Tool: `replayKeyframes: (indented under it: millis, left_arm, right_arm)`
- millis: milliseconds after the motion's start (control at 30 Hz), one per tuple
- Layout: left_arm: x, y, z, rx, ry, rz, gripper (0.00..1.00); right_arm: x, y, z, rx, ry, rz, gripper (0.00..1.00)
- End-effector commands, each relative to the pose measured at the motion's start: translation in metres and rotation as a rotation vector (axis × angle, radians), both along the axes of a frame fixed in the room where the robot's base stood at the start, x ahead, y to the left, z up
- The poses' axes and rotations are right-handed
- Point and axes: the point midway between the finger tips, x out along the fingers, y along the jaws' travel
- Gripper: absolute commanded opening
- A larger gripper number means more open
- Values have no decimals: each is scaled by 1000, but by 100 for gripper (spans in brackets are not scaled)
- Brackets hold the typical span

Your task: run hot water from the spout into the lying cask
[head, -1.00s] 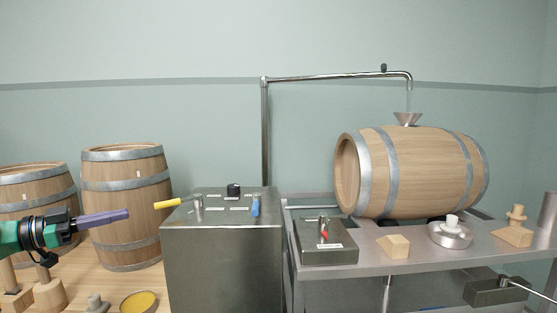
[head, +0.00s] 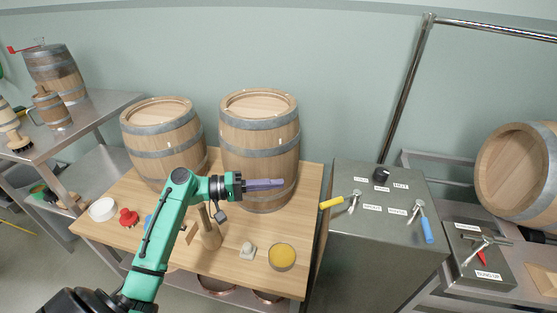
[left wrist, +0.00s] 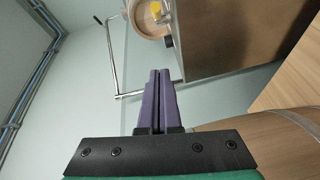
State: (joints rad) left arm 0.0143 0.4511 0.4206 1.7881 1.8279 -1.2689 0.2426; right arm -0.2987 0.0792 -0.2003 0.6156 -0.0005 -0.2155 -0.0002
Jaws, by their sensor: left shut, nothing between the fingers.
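The lying cask (head: 515,172) is at the right edge of the head view, cut off there. The spout's steel pipe (head: 408,80) rises behind the steel cabinet (head: 375,245) and runs right; its outlet is out of view. On the cabinet top are a yellow-handled lever (head: 331,203), a blue-handled lever (head: 427,231) and a black knob (head: 382,173), with small labels. My left gripper (head: 280,184) is shut and empty, in front of the right upright cask and left of the yellow lever. Its closed purple fingers (left wrist: 159,75) fill the middle of the left wrist view. My right gripper is not in view.
Two upright casks (head: 160,142) (head: 260,115) stand on the wooden table (head: 225,270). A yellow-filled bowl (head: 282,257) and wooden pieces (head: 209,234) are near its front. A small box with a red lever (head: 481,258) is right of the cabinet. A shelf (head: 105,108) stands left.

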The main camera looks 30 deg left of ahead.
Motion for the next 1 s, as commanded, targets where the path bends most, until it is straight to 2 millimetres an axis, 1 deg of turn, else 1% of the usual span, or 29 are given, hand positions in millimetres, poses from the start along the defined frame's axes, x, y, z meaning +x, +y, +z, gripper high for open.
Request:
replayKeyframes:
  millis: [167, 500, 600, 700, 800, 1000]
  left_arm:
    - [16, -21, 0, 0, -3, -2, 0]
    - [59, -81, -1, 3, -4, -1, 0]
    - [44, -94, -5, 3, -2, 0, 0]
    - [36, -102, -9, 5, -3, 0, 0]
    - [33, -106, -12, 5, -4, 1, 0]
    - [33, -106, -14, 6, -5, 1, 0]
  right_arm:
    - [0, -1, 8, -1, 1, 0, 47]
    - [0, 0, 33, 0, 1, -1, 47]
    - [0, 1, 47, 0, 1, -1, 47]
    - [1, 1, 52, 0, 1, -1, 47]
    - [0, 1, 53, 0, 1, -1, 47]
    - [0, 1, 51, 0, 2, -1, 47]
